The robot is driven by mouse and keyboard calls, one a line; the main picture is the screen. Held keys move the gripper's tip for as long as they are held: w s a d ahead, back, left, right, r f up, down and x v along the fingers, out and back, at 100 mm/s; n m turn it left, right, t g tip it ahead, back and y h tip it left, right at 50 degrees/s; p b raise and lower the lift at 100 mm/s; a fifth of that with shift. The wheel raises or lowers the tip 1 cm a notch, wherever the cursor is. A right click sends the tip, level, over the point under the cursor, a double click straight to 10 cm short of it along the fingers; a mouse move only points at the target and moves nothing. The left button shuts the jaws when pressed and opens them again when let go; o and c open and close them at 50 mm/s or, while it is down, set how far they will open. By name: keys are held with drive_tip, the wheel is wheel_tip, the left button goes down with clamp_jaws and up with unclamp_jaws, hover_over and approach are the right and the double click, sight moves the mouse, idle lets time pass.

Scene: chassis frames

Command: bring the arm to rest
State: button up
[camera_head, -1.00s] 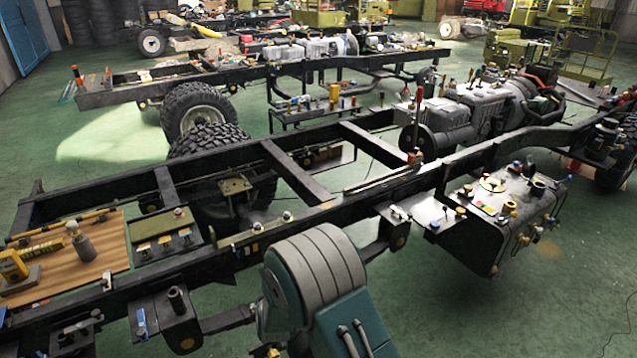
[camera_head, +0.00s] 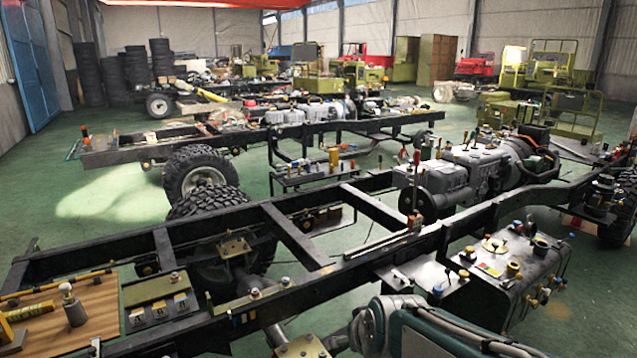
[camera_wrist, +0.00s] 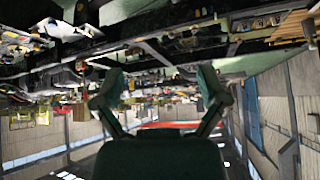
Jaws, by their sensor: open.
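My gripper (camera_wrist: 158,85) shows in the wrist view with its two green fingers spread apart. It is open and nothing is between the fingers. The wrist view is upside down, with the chassis frames at the top and the hall roof at the bottom. In the head view, part of my arm shows at the bottom, right of centre, in front of the near chassis frame (camera_head: 300,240). My gripper itself is not visible in the head view.
The near chassis carries a wooden board (camera_head: 85,310) with small items at left and a dark tank (camera_head: 505,285) at right. A second chassis (camera_head: 250,132) stands behind, with a large tyre (camera_head: 200,172). Green floor is clear at left. Stacked tyres (camera_head: 160,60) stand far back.

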drive_tip(key=s+d+r+m+h, duration=0.1)
drive_tip(key=s+d, duration=0.3)
drive_tip(key=s, duration=0.4)
drive_tip(key=s+d+r+m+g+h, duration=0.1)
drive_tip(key=s+d+r, duration=0.1)
drive_tip(key=s+d, duration=0.3)
drive_tip(key=s, duration=0.4)
drive_tip(key=shift+r+g, duration=0.3)
